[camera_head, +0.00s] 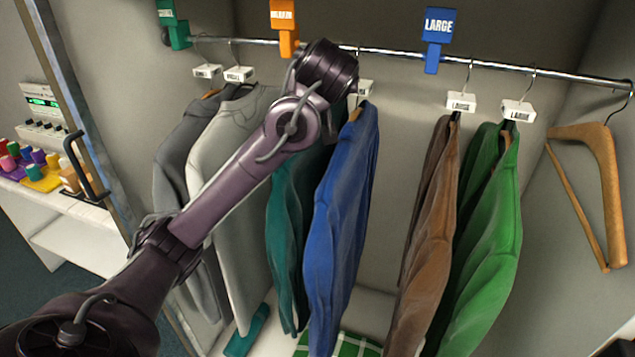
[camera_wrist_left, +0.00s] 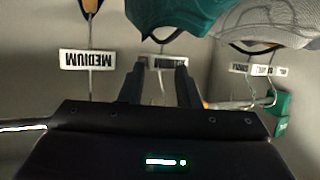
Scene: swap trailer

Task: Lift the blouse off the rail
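Several garments hang on the metal rail (camera_head: 400,53): dark grey (camera_head: 178,165), light grey (camera_head: 225,150), teal (camera_head: 283,205), blue (camera_head: 342,200), brown (camera_head: 432,230) and green (camera_head: 490,230). I cannot tell which is called the blouse. My left arm crosses in front of the grey and teal ones, and its wrist hides the teal garment's top. In the left wrist view my left gripper (camera_wrist_left: 158,70) is open, its fingers apart at the white tag (camera_wrist_left: 168,63) below the teal garment (camera_wrist_left: 175,14). A hook shows near the fingers; contact is unclear. My right gripper is out of view.
Green, orange (camera_head: 284,25) and blue LARGE (camera_head: 437,30) dividers stand on the rail. An empty wooden hanger (camera_head: 590,150) hangs at the right end. Neighbouring tags, including MEDIUM (camera_wrist_left: 86,61), are close beside the gripper. A green checked cloth (camera_head: 350,345) lies below.

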